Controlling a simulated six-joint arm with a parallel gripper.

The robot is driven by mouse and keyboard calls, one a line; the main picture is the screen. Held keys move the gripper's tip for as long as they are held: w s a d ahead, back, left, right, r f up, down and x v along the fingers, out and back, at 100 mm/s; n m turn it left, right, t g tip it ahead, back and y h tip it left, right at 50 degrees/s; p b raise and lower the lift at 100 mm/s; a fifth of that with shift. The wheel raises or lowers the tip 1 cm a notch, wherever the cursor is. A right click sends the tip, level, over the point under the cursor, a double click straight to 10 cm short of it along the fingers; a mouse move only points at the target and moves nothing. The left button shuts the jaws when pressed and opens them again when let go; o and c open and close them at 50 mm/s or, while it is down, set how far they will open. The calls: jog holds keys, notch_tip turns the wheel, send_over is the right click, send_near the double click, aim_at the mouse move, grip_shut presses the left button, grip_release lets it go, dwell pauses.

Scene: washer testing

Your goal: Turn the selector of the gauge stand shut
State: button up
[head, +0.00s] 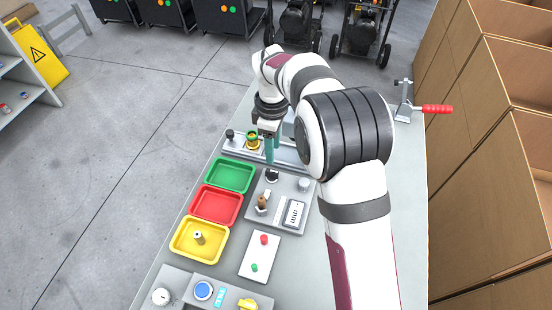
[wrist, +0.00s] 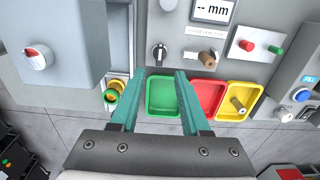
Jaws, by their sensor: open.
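The gauge stand (head: 283,186) is a grey plate with a small "mm" display (head: 294,213); the display also shows in the wrist view (wrist: 213,10). Its selector appears to be the dark round knob (head: 272,174) at the plate's far edge. In the wrist view the knob (wrist: 159,54) has a pale bar running roughly up and down. My gripper (head: 270,158) is open and empty above the knob's far side. In the wrist view, the teal fingertips (wrist: 161,73) stand apart just below the knob.
Green (wrist: 163,97), red (wrist: 207,97) and yellow (wrist: 241,100) trays line the table edge; the yellow one holds a small part. A red-and-green button panel (head: 259,256) is nearby. A grey box with a red-marked dial (wrist: 37,57) stands left in the wrist view.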

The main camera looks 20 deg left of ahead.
aim_at(274, 171)
notch_tip(274, 171, down, 9)
jog(key=shift+f, duration=0.1)
grip_shut()
dwell(0.3)
